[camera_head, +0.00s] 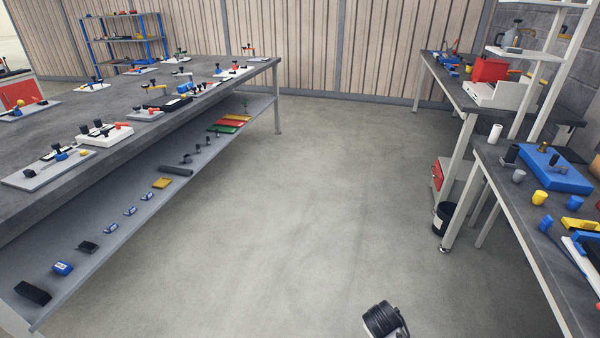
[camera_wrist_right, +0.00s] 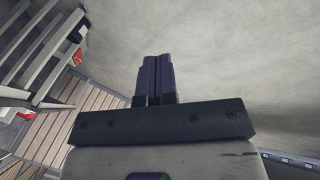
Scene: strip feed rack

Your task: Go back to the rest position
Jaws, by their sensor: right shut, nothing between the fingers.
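My right gripper (camera_wrist_right: 153,80) shows in the right wrist view, with its two dark fingers together and nothing between them. The concrete floor fills much of the view beyond the fingers. In the head view, a dark round part of my own arm (camera_head: 385,320) shows at the bottom edge, right of the middle, over open floor. No fingers can be made out there. My left gripper is in neither view.
A long grey workbench (camera_head: 60,215) with a lower shelf (camera_head: 150,225) holding several small parts stands on the left. Another bench (camera_head: 545,275) with a blue block (camera_head: 550,170) stands on the right. A black bin (camera_head: 443,219) stands by it. The floor (camera_head: 310,200) between is clear.

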